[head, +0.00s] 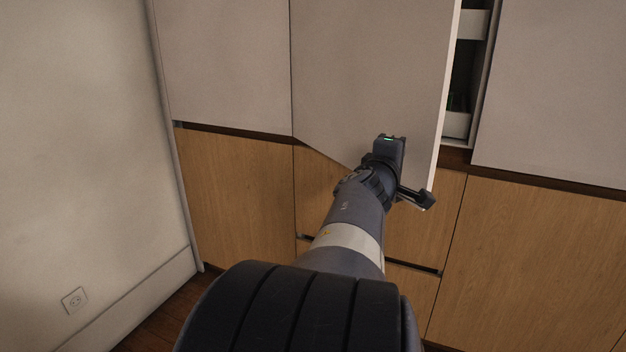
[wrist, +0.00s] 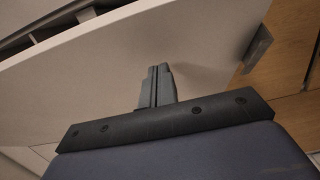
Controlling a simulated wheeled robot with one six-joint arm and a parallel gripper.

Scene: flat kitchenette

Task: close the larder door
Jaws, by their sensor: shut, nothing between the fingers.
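The larder door (head: 365,70) is a pale grey-beige panel standing partly open, its right edge swung out from the cabinet front. Its left side meets the neighbouring panel. A dark handle (head: 415,197) sits near its lower right corner and also shows in the wrist view (wrist: 257,48). My gripper (head: 391,141) is in front of the door's outer face, near its lower right part, above and left of the handle. In the wrist view my fingers (wrist: 154,72) are together, empty, and point at the pale door face (wrist: 185,50). I cannot tell whether they touch it.
The larder interior (head: 467,80) with pale drawers shows in the gap right of the door. Wooden lower fronts (head: 235,195) run below. A closed pale panel (head: 555,90) is at right. A wall with a socket (head: 74,299) is at left.

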